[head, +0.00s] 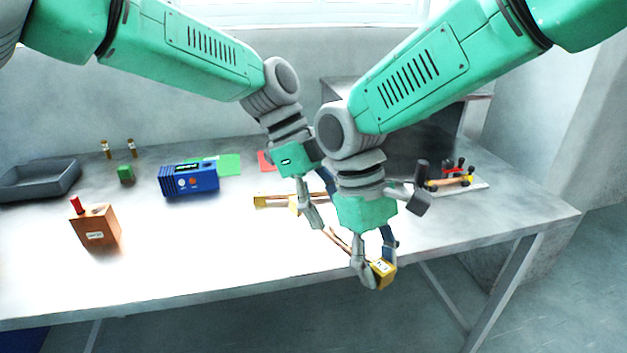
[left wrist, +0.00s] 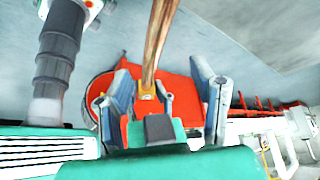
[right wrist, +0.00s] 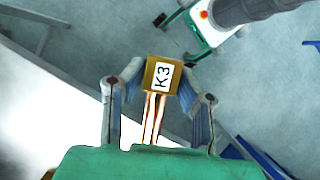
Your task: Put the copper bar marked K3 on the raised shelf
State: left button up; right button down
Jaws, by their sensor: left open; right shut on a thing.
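The copper bar marked K3 has a yellow end block with a white label (head: 382,270); "K3" reads clearly in the right wrist view (right wrist: 162,76). My right gripper (head: 377,262) is shut on this bar near that block, past the table's front edge. The bar's copper length slants back to the upper left. My left gripper (head: 318,205) is open beside another copper-coloured bar (head: 277,202) with a yellow end. In the left wrist view a copper bar (left wrist: 160,35) passes between its spread fingers. A grey raised structure (head: 478,108), possibly the shelf, is mostly hidden behind my right arm.
A rack with red and dark posts (head: 455,180) stands at the right. The table's (head: 190,265) front middle is clear.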

aim_at(335, 234)
pick_arm(q)
jog(key=x, duration=0.5)
jog(key=shift+d, duration=0.1)
pick_arm(e)
jog(key=shift+d, duration=0.15)
pick_arm(q)
grip_shut()
pick_arm(e)
jog(key=c, duration=1.1)
grip_release()
jog(key=shift+c, duration=0.2)
pick_arm(q)
jog(key=shift+w+r, duration=0.1)
jog(key=shift+r, duration=0.1)
pick_arm(e)
jog(key=shift+s, duration=0.1)
